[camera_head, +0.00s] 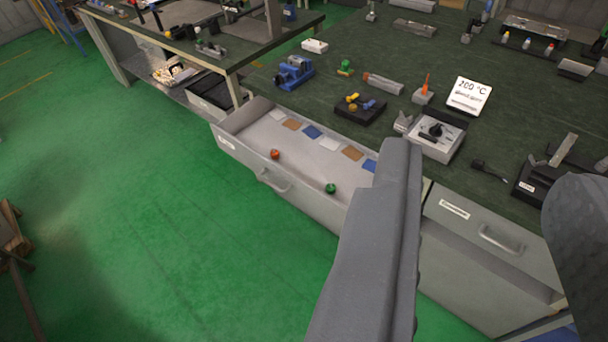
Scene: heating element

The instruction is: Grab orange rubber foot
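A small round orange piece (275,154), which looks like the orange rubber foot, sits in the open drawer (240,149) near its front wall, towards the left. A similar green piece (330,188) sits further right along the same wall. My gripper (489,166) is open, with its two fingers wide apart and nothing between them. The fingers are over the workbench, to the right of the orange piece and well apart from it. The left finger hides the right end of the drawer.
Flat blue, white and brown squares line the drawer's back. The dark green workbench (330,85) behind carries a blue vise (294,73), a grey control box (435,136) and a "200 °C" sign (469,96). A shut drawer (485,232) is at right. Green floor (150,200) is clear.

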